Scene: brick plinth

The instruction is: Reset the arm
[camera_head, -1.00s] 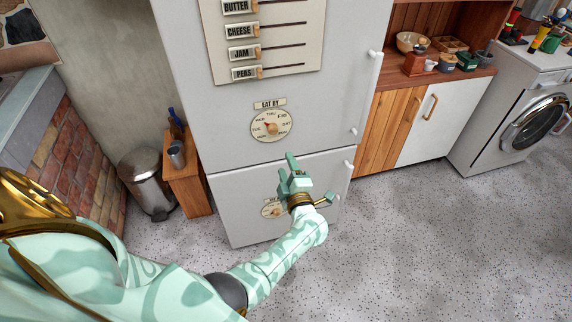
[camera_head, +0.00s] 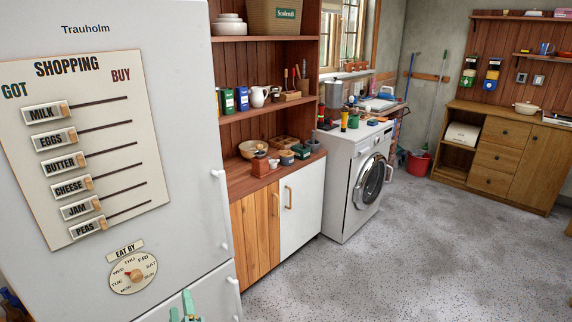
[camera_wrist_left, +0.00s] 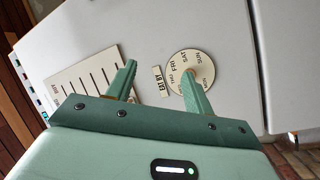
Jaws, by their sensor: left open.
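My left gripper (camera_head: 181,308) shows only as green fingertips at the bottom edge of the head view, in front of the fridge (camera_head: 185,120). In the left wrist view the left gripper (camera_wrist_left: 160,78) has its two green fingers spread apart with nothing between them. The round EAT BY dial (camera_head: 133,273) is on the fridge door, up and left of the fingertips in the head view. In the wrist view the dial (camera_wrist_left: 190,72) is partly hidden behind one finger; I cannot tell whether they touch. My right gripper is in neither view.
A shopping board (camera_head: 85,140) with several sliders is on the fridge door. Right of the fridge stand a wooden cabinet (camera_head: 255,235), a washing machine (camera_head: 345,190) and a wooden sideboard (camera_head: 510,160). The speckled floor (camera_head: 420,260) in the middle is open.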

